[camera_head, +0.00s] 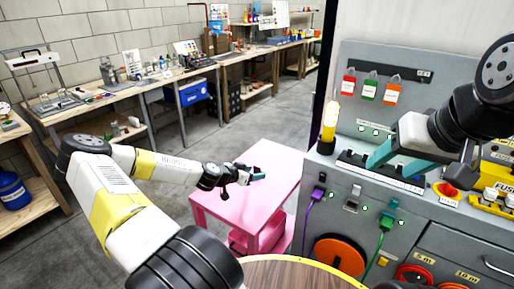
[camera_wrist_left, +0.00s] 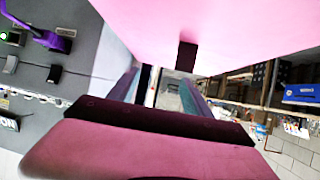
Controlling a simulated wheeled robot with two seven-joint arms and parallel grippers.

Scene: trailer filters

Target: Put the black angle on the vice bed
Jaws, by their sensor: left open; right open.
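My left gripper (camera_head: 256,177) is at the pink table (camera_head: 285,177), over its top in the head view, with its teal fingers pointing right. In the left wrist view its two fingers (camera_wrist_left: 165,92) are apart with nothing seen between them. A small dark block (camera_wrist_left: 187,55) shows against the pink surface there; I cannot tell whether it is the black angle. My right gripper (camera_head: 396,160) is open in front of the grey panel, by a black slotted strip (camera_head: 352,160). I cannot make out the vice bed for sure; a small grey device (camera_head: 109,72) stands on the left bench.
The grey cabinet (camera_head: 340,205) with plugs, cables and a yellow lamp (camera_head: 329,121) closes off the right. A round brown table top (camera_head: 290,275) is at the bottom. Wooden benches (camera_head: 150,88) line the back wall. Floor between the benches and the pink table is clear.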

